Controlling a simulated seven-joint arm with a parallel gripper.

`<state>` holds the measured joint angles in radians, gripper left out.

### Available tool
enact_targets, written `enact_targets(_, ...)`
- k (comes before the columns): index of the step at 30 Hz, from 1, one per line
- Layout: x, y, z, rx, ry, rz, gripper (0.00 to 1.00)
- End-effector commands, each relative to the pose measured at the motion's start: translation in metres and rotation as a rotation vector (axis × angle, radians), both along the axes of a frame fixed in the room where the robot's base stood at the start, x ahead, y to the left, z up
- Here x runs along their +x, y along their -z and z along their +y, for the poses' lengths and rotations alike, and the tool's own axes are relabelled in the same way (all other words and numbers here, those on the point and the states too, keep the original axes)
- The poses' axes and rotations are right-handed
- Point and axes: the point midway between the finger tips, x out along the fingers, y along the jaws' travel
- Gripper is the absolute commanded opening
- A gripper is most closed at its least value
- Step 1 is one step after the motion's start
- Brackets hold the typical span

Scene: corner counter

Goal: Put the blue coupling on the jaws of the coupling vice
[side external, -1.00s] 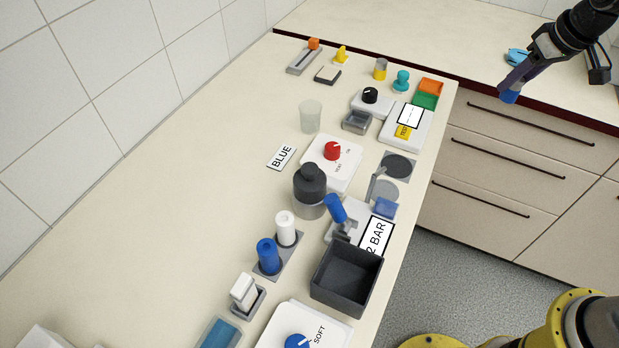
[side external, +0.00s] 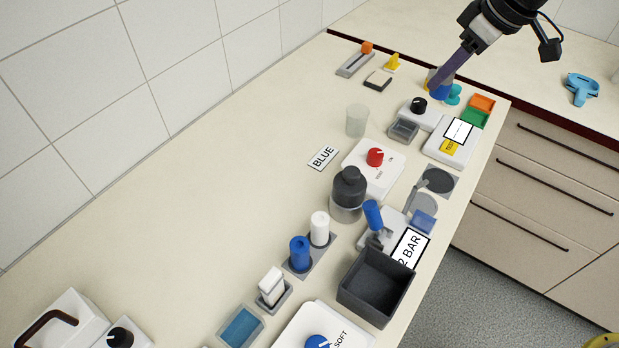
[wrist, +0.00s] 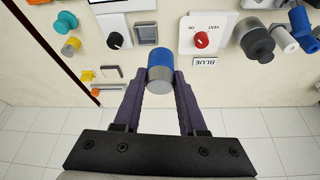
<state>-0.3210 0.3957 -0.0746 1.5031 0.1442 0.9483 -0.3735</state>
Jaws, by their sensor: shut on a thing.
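The blue coupling (wrist: 159,57), a short cylinder with a grey end, is between the fingertips of my gripper (wrist: 158,82) in the wrist view. In the side view my gripper (side external: 440,84) holds the blue coupling (side external: 440,95) over the far part of the counter, in front of a yellow-and-grey cylinder that it partly hides. A grey fixture with a blue handle (side external: 373,214) stands by the 2 BAR card, well away from my gripper; it may be the coupling vice, but I cannot make out its jaws.
A dark open bin (side external: 377,286) stands near the front edge. A dark-capped bottle (side external: 348,190), a red-knob panel (side external: 374,157), a clear cup (side external: 357,120) and a rack with white and blue cylinders (side external: 300,253) crowd the middle.

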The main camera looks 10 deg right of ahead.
Motion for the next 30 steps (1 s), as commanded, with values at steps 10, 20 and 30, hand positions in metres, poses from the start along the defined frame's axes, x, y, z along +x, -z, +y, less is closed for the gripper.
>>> enact_targets(10, -0.044, 0.004, 0.165, 0.002, -0.364, -0.001, 0.00)
enact_targets(20, -0.085, 0.006, 0.238, 0.004, -0.538, -0.005, 0.00)
enact_targets(30, -0.088, 0.051, 0.241, 0.001, -0.547, -0.003, 0.00)
